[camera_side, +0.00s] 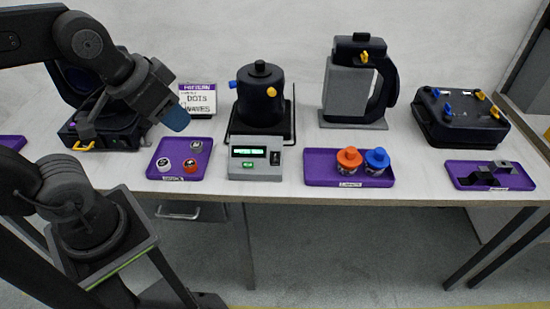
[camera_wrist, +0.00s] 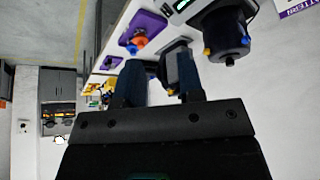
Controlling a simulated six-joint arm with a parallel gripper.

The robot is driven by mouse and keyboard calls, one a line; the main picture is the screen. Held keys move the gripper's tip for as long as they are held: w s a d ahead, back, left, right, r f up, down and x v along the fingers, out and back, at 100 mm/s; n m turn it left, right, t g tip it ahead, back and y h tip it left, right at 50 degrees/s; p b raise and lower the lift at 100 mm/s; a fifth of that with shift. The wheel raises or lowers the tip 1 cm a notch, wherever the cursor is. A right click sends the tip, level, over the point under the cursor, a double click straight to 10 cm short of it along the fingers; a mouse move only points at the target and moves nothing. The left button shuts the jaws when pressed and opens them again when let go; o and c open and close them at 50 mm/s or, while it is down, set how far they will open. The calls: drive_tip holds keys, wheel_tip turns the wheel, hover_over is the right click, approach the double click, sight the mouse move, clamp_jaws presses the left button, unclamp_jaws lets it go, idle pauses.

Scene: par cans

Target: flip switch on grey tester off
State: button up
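The grey tester (camera_side: 255,171) stands near the table's front edge in the side view. Its green display (camera_side: 248,152) is lit, and a small dark switch (camera_side: 275,158) with a green spot sits to the display's right. I cannot tell the switch's position.
A purple tray (camera_side: 160,168) with several small cans lies left of the tester. Another purple tray (camera_side: 315,169) with orange and blue-topped cans lies to its right. A black jug-like device (camera_side: 388,85) and black case (camera_side: 465,128) stand farther right. A sign (camera_side: 198,98) stands behind my gripper.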

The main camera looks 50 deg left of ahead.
drive_tip(key=shift+w+f+m, duration=0.15)
drive_tip(key=shift+w+m, duration=0.15)
drive_tip(key=shift+w, duration=0.3)
drive_tip(key=shift+c, duration=1.4)
drive_tip(key=w+f+m, duration=0.1)
drive_tip(key=w, duration=0.1)
drive_tip(key=w+d+f+m+g+y, duration=0.1)
drive_tip(key=w, duration=0.2)
drive_tip(key=w+f+m+y, duration=0.1)
drive_tip(key=w+f, duration=0.1)
drive_tip(key=w, duration=0.1)
drive_tip(key=shift+d+f+m+g, duration=0.1)
drive_tip(key=shift+d+m+g, duration=0.2)
clamp_jaws()
drive_tip(key=w+d+f+m+y, duration=0.2)
drive_tip(key=w+d+f+m, duration=0.2)
drive_tip(key=w+f, duration=0.3)
drive_tip(key=shift+w+d+f+m, duration=0.3)
drive_tip(key=shift+d+f+m, duration=0.15)
drive_tip(key=shift+f, duration=0.4)
